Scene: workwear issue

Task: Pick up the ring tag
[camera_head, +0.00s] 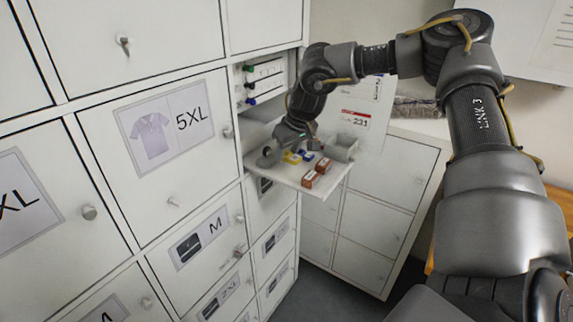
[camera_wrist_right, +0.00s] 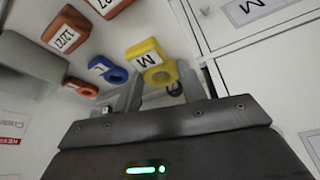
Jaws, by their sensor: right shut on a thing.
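A yellow ring tag (camera_wrist_right: 147,58) marked M shows at the fingertips of my right gripper (camera_wrist_right: 160,92) in the right wrist view. The gripper is shut on it; the exact contact is partly hidden. In the head view my right gripper (camera_head: 284,150) reaches down over a pulled-out shelf, beside the yellow tag (camera_head: 293,158). A blue ring tag (camera_wrist_right: 108,70) and an orange ring tag (camera_wrist_right: 80,88) lie close by. The blue one also shows in the head view (camera_head: 308,156). My left gripper is out of view.
The white pulled-out shelf (camera_head: 335,182) also carries brown boxes (camera_head: 309,179) and a grey open bin (camera_head: 342,147). Locker doors (camera_head: 172,140) stand at the left. An open compartment with several coloured-tip items (camera_head: 263,72) sits above the shelf.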

